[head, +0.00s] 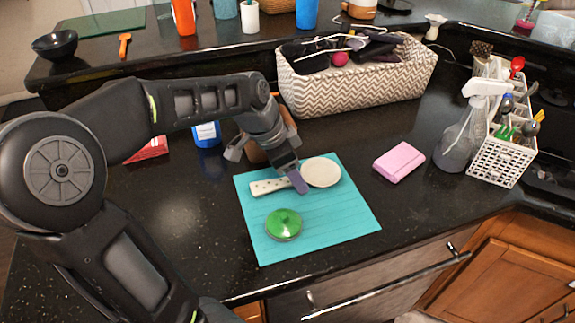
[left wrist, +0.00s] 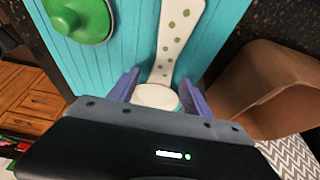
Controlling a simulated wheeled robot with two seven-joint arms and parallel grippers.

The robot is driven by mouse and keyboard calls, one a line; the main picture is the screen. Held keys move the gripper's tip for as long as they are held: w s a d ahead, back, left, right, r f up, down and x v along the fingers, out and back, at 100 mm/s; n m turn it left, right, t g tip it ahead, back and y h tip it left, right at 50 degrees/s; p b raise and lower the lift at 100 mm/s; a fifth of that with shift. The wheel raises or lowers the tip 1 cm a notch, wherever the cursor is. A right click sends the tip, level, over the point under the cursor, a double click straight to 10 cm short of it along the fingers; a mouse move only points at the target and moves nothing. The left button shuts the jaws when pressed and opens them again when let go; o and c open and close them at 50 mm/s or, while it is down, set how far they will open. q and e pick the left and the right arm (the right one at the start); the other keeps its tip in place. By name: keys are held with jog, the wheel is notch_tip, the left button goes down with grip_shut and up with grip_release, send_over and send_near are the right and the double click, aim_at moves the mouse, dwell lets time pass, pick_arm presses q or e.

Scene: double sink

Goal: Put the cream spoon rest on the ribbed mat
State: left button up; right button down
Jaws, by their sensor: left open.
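The cream spoon rest (head: 322,172) lies on the teal ribbed mat (head: 335,222), near its back edge. Its round end is at the right and its green-dotted handle points left. In the left wrist view the dotted handle of the spoon rest (left wrist: 178,30) runs over the mat (left wrist: 130,45), and its round end is partly hidden by my gripper. My left gripper (head: 298,182) is low over the middle of the spoon rest. In the left wrist view, its open purple fingers (left wrist: 158,92) are on either side of it; contact cannot be told. My right gripper is not in view.
A green lidded item (head: 284,223) sits on the mat's front part. A brown container (left wrist: 275,85) stands close beside my left gripper. A pink block (head: 399,161), a spray bottle (head: 462,135) and a white caddy (head: 502,160) stand right. A patterned basket (head: 355,88) is behind.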

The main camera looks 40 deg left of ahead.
pick_arm(q)
jog(key=shift+r, duration=0.45)
jog(key=v, duration=1.1)
jog(key=shift+s+r, duration=0.15)
jog(key=shift+r, duration=0.05)
jog(key=shift+a, duration=0.1)
